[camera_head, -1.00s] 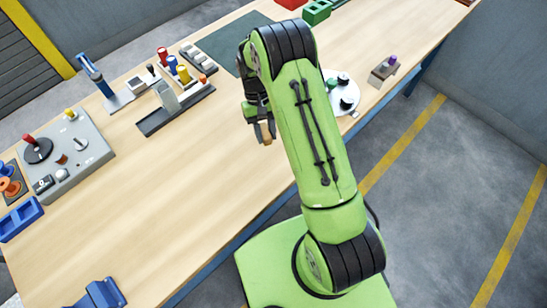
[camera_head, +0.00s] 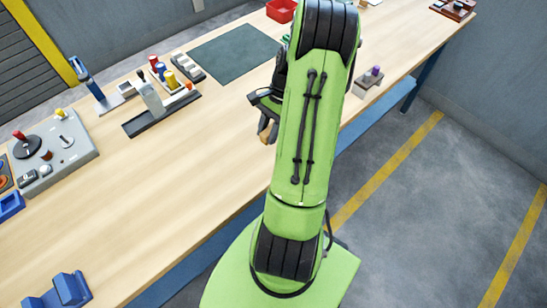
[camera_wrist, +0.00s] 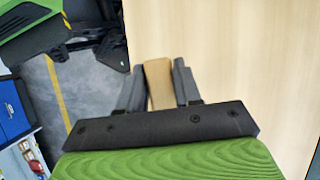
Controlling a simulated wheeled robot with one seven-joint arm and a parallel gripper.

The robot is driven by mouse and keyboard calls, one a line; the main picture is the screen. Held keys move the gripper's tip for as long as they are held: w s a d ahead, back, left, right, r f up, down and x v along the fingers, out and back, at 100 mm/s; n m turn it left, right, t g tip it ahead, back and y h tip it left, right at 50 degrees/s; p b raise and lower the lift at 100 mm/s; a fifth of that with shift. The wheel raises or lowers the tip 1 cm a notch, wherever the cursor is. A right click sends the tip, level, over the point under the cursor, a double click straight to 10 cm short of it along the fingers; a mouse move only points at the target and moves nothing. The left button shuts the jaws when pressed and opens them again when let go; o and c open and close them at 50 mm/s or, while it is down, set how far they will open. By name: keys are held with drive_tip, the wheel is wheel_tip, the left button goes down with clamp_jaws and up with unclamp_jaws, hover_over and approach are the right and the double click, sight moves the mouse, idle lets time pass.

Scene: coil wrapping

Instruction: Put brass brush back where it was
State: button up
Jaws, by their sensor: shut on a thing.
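My gripper (camera_head: 267,126) is shut on the brass brush, which shows as a tan wooden piece (camera_head: 265,138) below the fingers, above the wooden workbench (camera_head: 190,180). In the wrist view the same tan wooden body of the brush (camera_wrist: 159,82) sits between the two grey fingers. Its bristles cannot be made out. No marked place for the brush can be told apart for sure, and my arm hides part of the bench behind it.
A small holder with a purple knob (camera_head: 372,76) stands near the bench's front edge, right of my arm. A dark green mat (camera_head: 234,52), a red bin (camera_head: 281,11) and a brown rack (camera_head: 453,9) lie farther back.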

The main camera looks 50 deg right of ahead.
drive_tip(key=shift+s+d+m, duration=0.3)
drive_tip(key=shift+s+m, duration=0.1)
drive_tip(key=shift+s, duration=0.05)
drive_tip(key=shift+t, duration=0.3)
wheel_tip(320, 180, down, 10)
drive_tip(key=shift+r+b, duration=0.1)
drive_tip(key=shift+b, duration=0.4)
drive_tip(key=o, duration=0.9)
drive_tip(key=shift+f, duration=0.2)
drive_tip(key=shift+o, duration=0.2)
drive_tip(key=shift+r, duration=0.1)
